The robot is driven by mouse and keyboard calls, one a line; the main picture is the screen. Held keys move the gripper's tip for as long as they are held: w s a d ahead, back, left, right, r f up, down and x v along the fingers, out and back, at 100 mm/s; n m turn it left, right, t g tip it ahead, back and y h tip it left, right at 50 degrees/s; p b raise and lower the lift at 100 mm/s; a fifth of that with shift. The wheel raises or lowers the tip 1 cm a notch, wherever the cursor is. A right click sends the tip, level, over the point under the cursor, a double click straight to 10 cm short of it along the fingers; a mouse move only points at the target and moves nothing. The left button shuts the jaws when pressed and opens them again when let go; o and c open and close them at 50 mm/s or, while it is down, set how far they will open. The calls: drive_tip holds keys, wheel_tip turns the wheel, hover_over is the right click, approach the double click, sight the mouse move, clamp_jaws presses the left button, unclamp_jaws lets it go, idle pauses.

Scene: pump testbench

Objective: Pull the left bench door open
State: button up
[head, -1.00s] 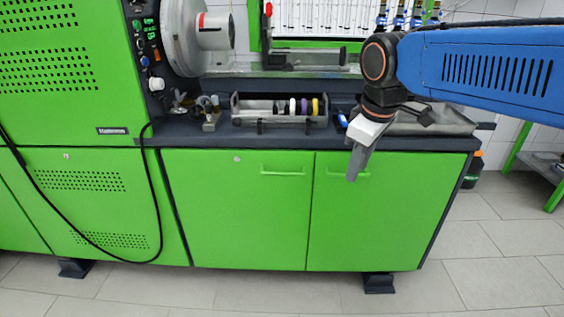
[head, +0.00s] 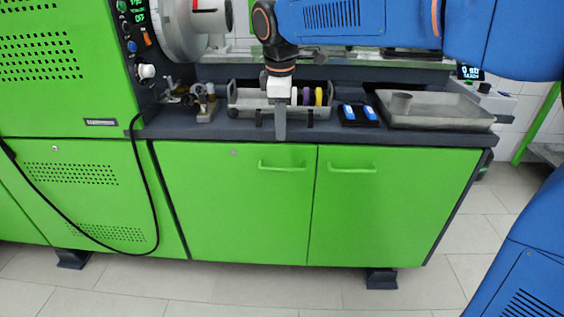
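The left bench door (head: 232,210) is a flat green panel under the dark worktop, and it is shut flush with the bench front. Its green bar handle (head: 282,166) runs level near the door's top right corner. The right bench door (head: 385,210) is also shut, with its own handle (head: 352,168) near its top left. My gripper (head: 280,130) points down at the worktop's front edge, above the left door's handle and apart from it in the picture. I see its grey finger side-on, so its opening does not show.
A grey rack with coloured rings (head: 245,100), a black holder with blue items (head: 358,114) and a metal tray (head: 440,112) stand on the worktop (head: 330,132). A black cable (head: 150,185) hangs left of the left door. The tiled floor in front is clear.

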sight(282, 169)
drive_tip(key=w+f, duration=0.1)
drive_tip(key=f, duration=0.8)
drive_tip(key=w+f, duration=0.1)
drive_tip(key=f, duration=0.4)
drive_tip(key=shift+w+d+f, duration=0.1)
drive_tip(key=shift+w+f, duration=0.1)
drive_tip(key=shift+w, duration=0.15)
clamp_jaws()
